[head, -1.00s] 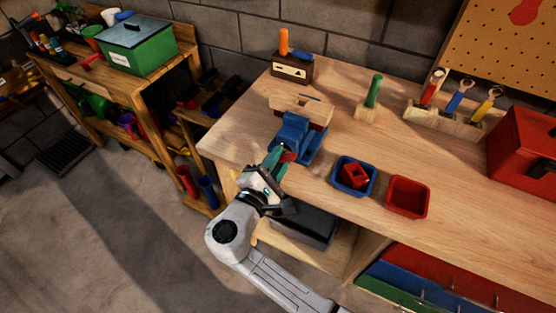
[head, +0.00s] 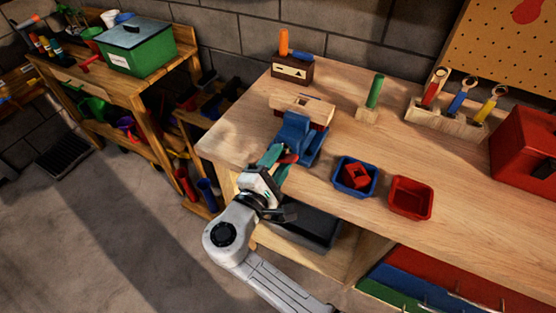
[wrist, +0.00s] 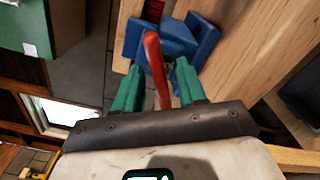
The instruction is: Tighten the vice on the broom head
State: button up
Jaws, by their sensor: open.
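The blue vice (head: 297,135) stands at the left front edge of the workbench. The wooden broom head (head: 315,111) sits at the vice's far end, in or against its jaws; the exact grip is hidden. The vice's red handle (wrist: 156,65) points toward me in the wrist view, with the blue vice body (wrist: 175,38) behind it. My gripper (head: 279,156) is at the near side of the vice. Its green fingers (wrist: 158,82) are open, one on each side of the red handle, with gaps visible. I cannot tell whether either finger touches it.
A blue bin (head: 341,184) with a red piece and an empty red bin (head: 410,198) stand right of the vice. A green-handled tool (head: 374,92) stands behind in a wooden block. The bench front edge runs just below my gripper.

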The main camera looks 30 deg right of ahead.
jog(key=b+v, duration=0.1)
jog(key=v, duration=0.9)
jog(key=shift+s+a+b, duration=0.15)
jog(key=shift+a+b, duration=0.15)
jog(key=shift+b, duration=0.05)
